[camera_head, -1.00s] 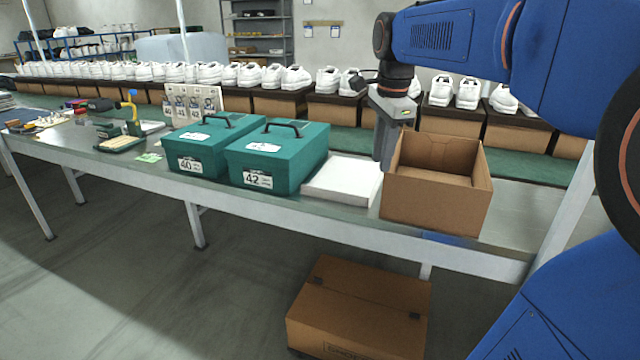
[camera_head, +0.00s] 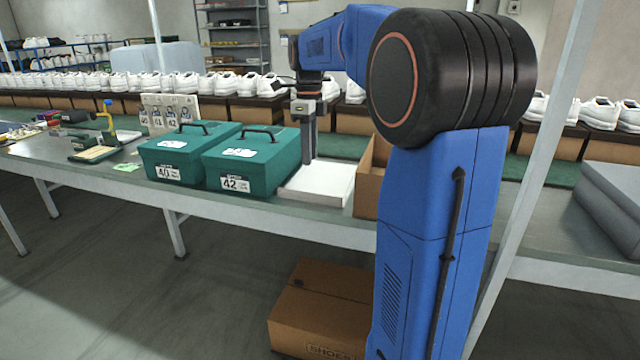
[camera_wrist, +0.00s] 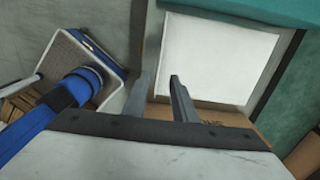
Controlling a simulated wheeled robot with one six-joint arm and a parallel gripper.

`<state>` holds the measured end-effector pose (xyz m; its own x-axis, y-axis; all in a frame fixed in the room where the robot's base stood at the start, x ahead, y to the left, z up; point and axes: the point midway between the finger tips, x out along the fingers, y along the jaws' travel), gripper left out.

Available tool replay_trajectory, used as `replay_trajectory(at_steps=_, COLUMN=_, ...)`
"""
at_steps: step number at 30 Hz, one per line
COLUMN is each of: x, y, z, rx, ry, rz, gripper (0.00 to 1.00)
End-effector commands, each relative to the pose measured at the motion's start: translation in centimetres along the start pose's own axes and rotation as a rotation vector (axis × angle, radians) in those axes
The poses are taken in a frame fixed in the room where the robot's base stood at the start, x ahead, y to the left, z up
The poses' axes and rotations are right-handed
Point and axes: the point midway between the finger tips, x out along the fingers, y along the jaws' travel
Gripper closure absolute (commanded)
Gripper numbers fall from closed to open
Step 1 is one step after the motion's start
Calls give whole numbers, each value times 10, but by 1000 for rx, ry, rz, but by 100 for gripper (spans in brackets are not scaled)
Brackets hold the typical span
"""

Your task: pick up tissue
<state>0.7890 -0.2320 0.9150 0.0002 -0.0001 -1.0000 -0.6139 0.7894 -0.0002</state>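The tissue appears as a flat white sheet or stack (camera_head: 318,186) on the table, between a teal box marked 42 (camera_head: 240,180) and an open brown carton (camera_head: 368,190). It also shows in the wrist view (camera_wrist: 218,58), to the upper right of my fingers. My gripper (camera_head: 308,158) points down above or behind the back part of the white stack; the exact height is hard to judge. In the wrist view my fingers (camera_wrist: 160,78) are apart with nothing between them.
A second teal box marked 40 (camera_head: 180,172) stands farther left. My arm covers most of the carton. A closed brown carton (camera_head: 318,315) lies on the floor below. Grey slabs (camera_head: 612,200) sit at the right. Rows of white shoes on boxes line the back.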

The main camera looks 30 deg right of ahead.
Motion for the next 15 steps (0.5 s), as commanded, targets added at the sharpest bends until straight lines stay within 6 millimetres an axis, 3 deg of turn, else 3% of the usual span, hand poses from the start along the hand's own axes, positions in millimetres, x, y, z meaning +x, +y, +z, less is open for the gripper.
replay_trajectory(at_steps=9, x=52, y=1, z=0, rx=-1, ry=1, rz=2, gripper=75)
replay_trajectory(at_steps=15, x=64, y=0, z=0, rx=-1, ry=1, rz=1, gripper=75)
